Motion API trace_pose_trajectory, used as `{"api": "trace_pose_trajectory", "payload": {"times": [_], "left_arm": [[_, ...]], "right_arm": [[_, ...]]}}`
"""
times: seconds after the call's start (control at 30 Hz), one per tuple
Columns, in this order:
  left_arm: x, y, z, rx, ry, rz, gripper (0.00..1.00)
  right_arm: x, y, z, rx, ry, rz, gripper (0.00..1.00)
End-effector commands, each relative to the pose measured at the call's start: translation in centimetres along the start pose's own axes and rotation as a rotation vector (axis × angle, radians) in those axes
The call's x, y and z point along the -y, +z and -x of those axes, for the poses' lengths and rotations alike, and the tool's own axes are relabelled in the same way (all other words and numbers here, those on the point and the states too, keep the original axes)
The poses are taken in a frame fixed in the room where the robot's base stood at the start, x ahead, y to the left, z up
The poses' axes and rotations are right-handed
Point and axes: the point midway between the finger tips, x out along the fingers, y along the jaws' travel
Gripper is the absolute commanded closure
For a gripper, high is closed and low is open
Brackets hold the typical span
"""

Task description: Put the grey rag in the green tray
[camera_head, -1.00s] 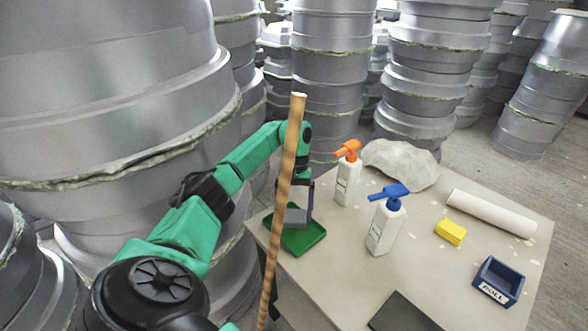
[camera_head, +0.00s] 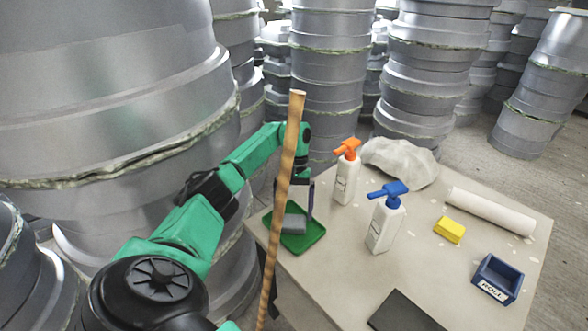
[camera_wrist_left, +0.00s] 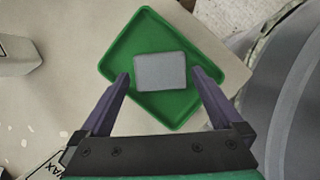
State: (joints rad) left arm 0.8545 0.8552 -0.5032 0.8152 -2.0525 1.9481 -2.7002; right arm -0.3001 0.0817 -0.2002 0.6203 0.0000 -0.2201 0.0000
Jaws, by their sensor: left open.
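The grey rag (camera_head: 294,224) is a small grey block-like piece lying in the green tray (camera_head: 312,241), at the near-left corner of the table. In the left wrist view the rag (camera_wrist_left: 161,71) lies flat within the rim of the tray (camera_wrist_left: 146,22). My left gripper (camera_head: 294,211) is open just above the tray, its purple fingers to either side of the rag. The left wrist view shows a gap between each finger and the rag (camera_wrist_left: 161,73). A wooden pole partly covers the rag and tray in the head view. My right gripper is not in view.
A wooden pole (camera_head: 283,185) stands in front of the tray. White spray bottles with orange (camera_head: 346,183) and blue (camera_head: 381,228) tops stand right of it. A yellow block (camera_head: 449,230), white roll (camera_head: 490,212) and blue box (camera_head: 497,280) lie farther right. Large grey moulds surround the table.

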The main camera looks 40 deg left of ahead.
Motion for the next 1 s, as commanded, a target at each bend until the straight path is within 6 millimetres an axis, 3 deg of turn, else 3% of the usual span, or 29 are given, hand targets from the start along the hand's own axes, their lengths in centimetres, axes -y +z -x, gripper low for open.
{"api": "trace_pose_trajectory", "payload": {"times": [0.17, 0.5, 0.7, 1.0], "left_arm": [[-0.1, -0.2, 3.1, -0.004, 0.004, 0.001, 0.00], [-0.1, 0.1, 9.0, 0.000, 0.002, 0.000, 0.00], [0.0, 0.0, 10.2, 0.000, 0.001, 0.001, 0.00], [0.0, 0.0, 10.2, 0.000, 0.001, 0.000, 0.00]], "right_arm": [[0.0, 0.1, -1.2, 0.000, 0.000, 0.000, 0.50], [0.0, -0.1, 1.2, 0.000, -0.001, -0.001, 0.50], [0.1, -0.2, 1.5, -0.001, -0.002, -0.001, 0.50], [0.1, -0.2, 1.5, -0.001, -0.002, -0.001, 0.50]]}}
